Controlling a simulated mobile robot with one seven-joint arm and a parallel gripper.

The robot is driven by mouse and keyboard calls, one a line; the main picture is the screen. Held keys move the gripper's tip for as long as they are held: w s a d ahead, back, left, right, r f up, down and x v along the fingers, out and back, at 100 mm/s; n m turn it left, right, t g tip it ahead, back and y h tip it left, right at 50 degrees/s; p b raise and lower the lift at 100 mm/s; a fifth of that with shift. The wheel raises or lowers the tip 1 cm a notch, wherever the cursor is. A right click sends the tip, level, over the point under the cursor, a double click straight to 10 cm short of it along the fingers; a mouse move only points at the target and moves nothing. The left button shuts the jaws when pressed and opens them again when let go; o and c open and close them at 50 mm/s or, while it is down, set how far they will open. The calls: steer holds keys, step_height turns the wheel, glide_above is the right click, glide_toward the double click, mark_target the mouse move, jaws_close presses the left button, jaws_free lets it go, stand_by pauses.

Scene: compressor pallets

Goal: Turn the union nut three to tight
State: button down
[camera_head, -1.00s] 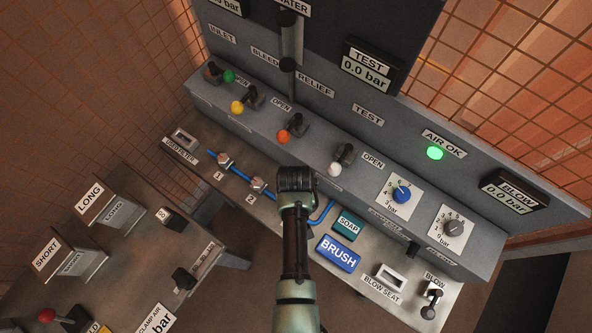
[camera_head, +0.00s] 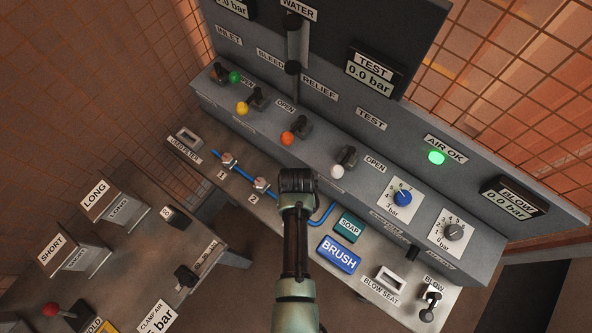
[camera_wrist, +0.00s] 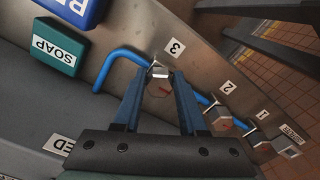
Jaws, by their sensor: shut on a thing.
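Union nut three (camera_wrist: 158,82) is a metal hex nut with a red mark on its face, on the blue pipe beside the label "3" in the wrist view. My gripper (camera_wrist: 160,84) has its two fingers closed on either side of this nut. In the head view my gripper (camera_head: 298,182) covers nut three, so the nut is hidden there. Union nut two (camera_head: 261,186) and union nut one (camera_head: 227,160) sit along the same blue pipe to the left; nut two (camera_wrist: 218,120) also shows a red mark.
The blue BRUSH block (camera_head: 338,254) and the teal SOAP block (camera_head: 349,227) stand right of my gripper on the bench. The valve panel with coloured knobs, such as the white knob (camera_head: 337,172), rises behind. A blow seat (camera_head: 391,279) lies toward the right end.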

steer(key=shift+c, duration=2.3)
jaws_free()
step_height(320, 180, up, 13)
